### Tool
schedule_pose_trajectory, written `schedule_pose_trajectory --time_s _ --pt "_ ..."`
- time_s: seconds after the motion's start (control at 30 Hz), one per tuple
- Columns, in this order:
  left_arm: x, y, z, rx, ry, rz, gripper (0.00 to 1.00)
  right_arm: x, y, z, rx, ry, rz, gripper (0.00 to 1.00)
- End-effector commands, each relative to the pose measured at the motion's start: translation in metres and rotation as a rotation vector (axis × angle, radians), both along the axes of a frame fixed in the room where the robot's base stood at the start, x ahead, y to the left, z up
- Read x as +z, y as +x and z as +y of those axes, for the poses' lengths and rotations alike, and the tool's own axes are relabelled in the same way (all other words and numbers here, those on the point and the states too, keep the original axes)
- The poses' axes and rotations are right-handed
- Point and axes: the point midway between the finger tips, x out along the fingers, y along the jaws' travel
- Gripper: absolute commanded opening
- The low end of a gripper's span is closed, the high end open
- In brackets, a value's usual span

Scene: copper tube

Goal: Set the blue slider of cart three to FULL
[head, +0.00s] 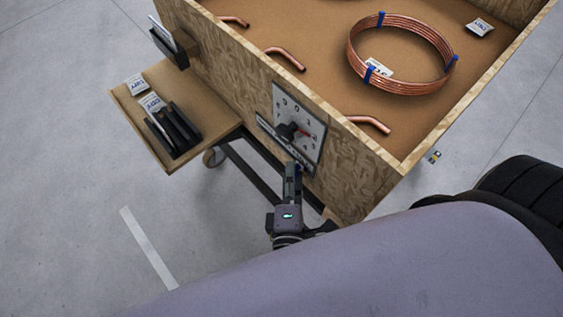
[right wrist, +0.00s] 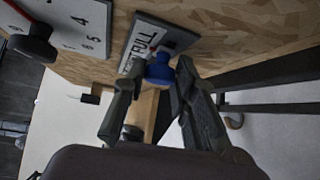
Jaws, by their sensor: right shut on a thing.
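In the right wrist view, the blue slider (right wrist: 160,70) is a round blue knob in front of a small grey plate (right wrist: 185,42) on the cart's wooden side. A white label (right wrist: 143,42) on the plate reads FULL, with smaller text partly hidden. The knob is beside the label; its exact setting along the plate is hard to tell. My right gripper (right wrist: 150,85) is shut on the knob, a fingertip on each side. In the head view, my right gripper (head: 293,168) is at the cart's side below the dial, and hides most of the knob. My left gripper is not in view.
A white dial (head: 312,128) with a black knob (head: 287,131) is just above the slider. The cart (head: 365,165) holds a copper coil (head: 352,55) and bent tubes. A side shelf (head: 205,95) with black holders sticks out left. Open floor lies left.

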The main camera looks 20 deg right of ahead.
Motion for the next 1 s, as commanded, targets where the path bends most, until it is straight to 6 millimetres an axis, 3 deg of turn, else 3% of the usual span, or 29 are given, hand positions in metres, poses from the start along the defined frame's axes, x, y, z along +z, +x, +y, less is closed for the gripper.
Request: schedule_pose_trajectory --time_s 0.23,0.27,0.57,0.87,1.0 --pt "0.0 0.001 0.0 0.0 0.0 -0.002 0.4 -0.002 -0.004 -0.002 -0.009 -0.001 0.007 0.0" --pt "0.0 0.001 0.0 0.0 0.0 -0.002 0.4 -0.002 -0.004 -0.002 -0.009 -0.001 0.007 0.26" --pt "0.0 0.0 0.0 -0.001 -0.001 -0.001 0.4 -0.001 -0.003 -0.002 -0.008 -0.001 0.005 0.46" --pt "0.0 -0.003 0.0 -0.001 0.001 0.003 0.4 -0.001 -0.004 -0.001 -0.006 -0.001 0.004 0.46" --pt "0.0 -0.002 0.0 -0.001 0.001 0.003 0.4 0.0 -0.016 0.005 -0.005 -0.001 0.007 0.46"
